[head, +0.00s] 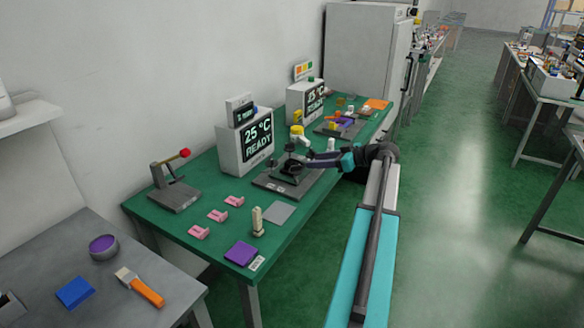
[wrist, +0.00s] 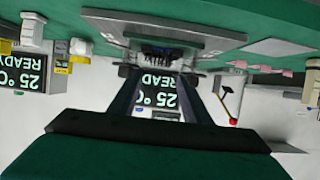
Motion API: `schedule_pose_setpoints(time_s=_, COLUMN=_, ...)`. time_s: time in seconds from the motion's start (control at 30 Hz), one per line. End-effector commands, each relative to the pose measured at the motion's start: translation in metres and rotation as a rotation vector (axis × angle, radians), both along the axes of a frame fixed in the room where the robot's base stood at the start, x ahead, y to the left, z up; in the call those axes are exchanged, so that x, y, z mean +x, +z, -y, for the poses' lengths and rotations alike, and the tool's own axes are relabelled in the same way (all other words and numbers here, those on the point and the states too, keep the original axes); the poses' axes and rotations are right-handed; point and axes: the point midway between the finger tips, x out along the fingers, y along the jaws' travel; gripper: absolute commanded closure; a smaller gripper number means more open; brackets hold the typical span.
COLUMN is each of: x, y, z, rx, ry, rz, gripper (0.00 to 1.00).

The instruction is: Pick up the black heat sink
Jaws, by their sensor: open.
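A black object that looks like the heat sink (head: 291,168) sits on a grey fixture plate (head: 268,184) on the green table, in front of a display reading 25 °C READY. In the wrist view, which is upside down, a dark finned shape (wrist: 162,54) shows at the top centre, beyond the fingertips. My gripper (head: 308,160) reaches in from the right, close to the black object. In the wrist view my gripper (wrist: 160,78) has its two fingers spread, with nothing held between them. Contact with the heat sink cannot be told.
The display box (head: 245,144) stands behind the fixture. A lever stand with a red knob (head: 174,182) is at the left. Pink brackets (head: 217,215), a beige post (head: 257,221), a grey plate (head: 278,213) and a purple block (head: 241,253) lie nearer the front.

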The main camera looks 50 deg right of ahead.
Motion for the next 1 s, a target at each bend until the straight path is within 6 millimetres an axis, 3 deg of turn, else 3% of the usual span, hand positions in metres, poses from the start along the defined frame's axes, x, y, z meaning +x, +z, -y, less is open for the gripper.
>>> schedule_pose_setpoints(time_s=0.3, x=0.033, y=-0.014, z=-0.008, rx=0.001, ry=0.0, rz=0.0, gripper=0.56)
schedule_pose_setpoints(time_s=0.77, x=0.037, y=-0.016, z=-0.009, rx=0.001, ry=-0.001, rz=0.0, gripper=0.56)
schedule_pose_setpoints(time_s=1.0, x=0.055, y=-0.023, z=-0.013, rx=0.002, ry=0.0, rz=-0.001, gripper=0.56)
